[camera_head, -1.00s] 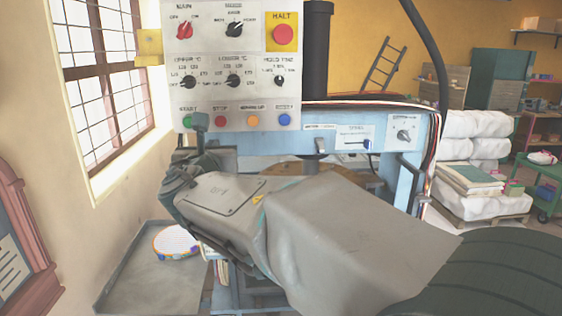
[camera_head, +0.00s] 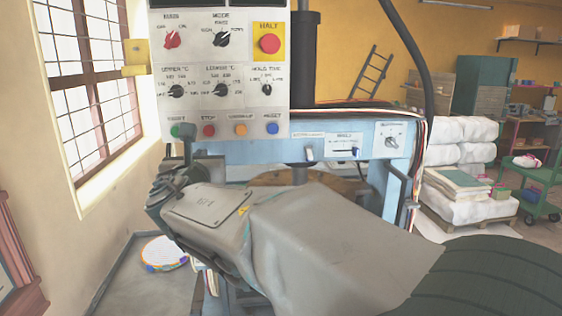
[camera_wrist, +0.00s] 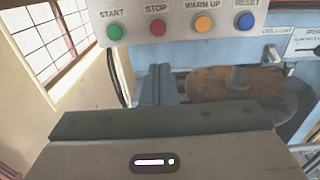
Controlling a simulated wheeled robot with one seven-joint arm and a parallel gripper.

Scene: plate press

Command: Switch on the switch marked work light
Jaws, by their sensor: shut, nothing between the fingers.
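The switch marked work light (camera_head: 309,153) is a small pale lever on the blue beam below the control panel, just right of the panel's lower corner. Its label is small and blurred. It also shows at the right of the wrist view (camera_wrist: 271,53), below its label. I cannot tell its position. My gripper (camera_head: 188,133) is shut and empty, with its fingers in front of the panel's lower left edge, near the start and stop buttons. In the wrist view the closed fingers (camera_wrist: 156,74) are below the stop button, well left of the switch.
The control panel (camera_head: 205,100) carries knobs, a red halt button (camera_head: 270,44) and a row of coloured buttons. A slider with a blue knob (camera_head: 356,152) and a rotary knob (camera_head: 391,142) sit right of the switch. A round brown plate (camera_wrist: 245,97) lies below the beam.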

